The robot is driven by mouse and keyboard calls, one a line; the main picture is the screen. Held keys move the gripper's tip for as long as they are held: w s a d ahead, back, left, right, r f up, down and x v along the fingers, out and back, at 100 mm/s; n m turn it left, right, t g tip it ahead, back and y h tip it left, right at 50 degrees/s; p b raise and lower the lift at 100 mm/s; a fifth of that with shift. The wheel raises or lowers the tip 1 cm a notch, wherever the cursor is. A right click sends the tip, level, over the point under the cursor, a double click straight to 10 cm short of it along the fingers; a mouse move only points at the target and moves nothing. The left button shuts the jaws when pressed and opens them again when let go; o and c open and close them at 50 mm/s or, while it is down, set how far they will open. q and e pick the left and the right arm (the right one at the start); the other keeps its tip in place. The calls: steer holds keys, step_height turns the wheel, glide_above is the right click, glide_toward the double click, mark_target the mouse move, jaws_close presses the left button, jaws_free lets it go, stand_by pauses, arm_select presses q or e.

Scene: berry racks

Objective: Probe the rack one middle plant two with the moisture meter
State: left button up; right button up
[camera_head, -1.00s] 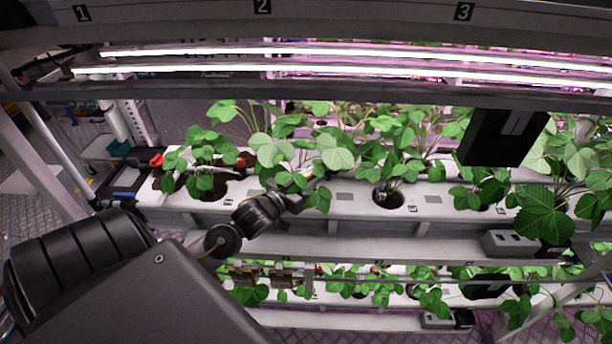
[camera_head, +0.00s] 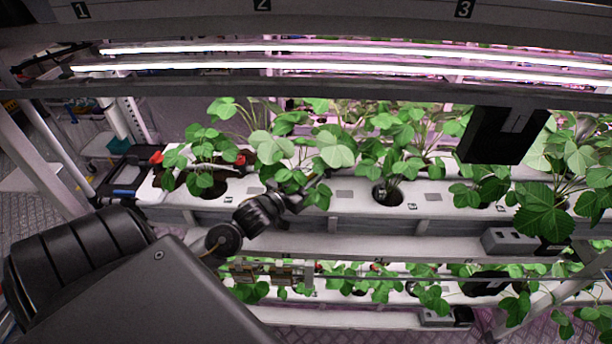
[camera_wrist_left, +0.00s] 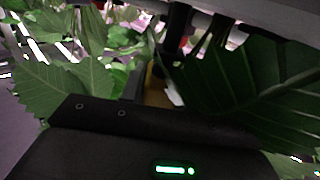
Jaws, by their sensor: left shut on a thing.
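In the head view, a leafy plant (camera_head: 272,147) stands in the white trough (camera_head: 345,210), below and right of the label 2. My left gripper (camera_head: 312,180) reaches into its leaves from the lower left, and the fingertips are largely hidden there. In the left wrist view, my left gripper (camera_wrist_left: 157,88) is shut on a yellowish-tan thing (camera_wrist_left: 156,92), probably the moisture meter. Most of it is hidden by the gripper body and leaves, so I cannot tell whether a probe tip touches the soil. Large leaves (camera_wrist_left: 265,85) crowd both sides. My right gripper is not in view.
Neighbouring plants stand at left (camera_head: 200,150) and right (camera_head: 390,165) in the same trough. A light bar (camera_head: 350,70) crosses above. A black panel (camera_head: 497,135) hangs at right. A grey box (camera_head: 508,241) sits on the ledge. A lower planted tier (camera_head: 340,315) runs beneath.

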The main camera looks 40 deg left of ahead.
arm_select(q)
steer(key=shift+f, duration=0.25)
stand_by(0.3)
steer(key=shift+f+b, duration=0.4)
steer(key=shift+f, duration=0.1)
steer(key=shift+r, duration=0.15)
steer(key=shift+r+p, duration=1.35)
steer(key=shift+p, duration=0.2)
steer(key=shift+f, duration=0.75)
stand_by(0.5)
steer(key=shift+f, duration=0.25)
steer(key=shift+f+b, duration=0.85)
steer(key=shift+f, duration=0.3)
steer(key=o, duration=1.2)
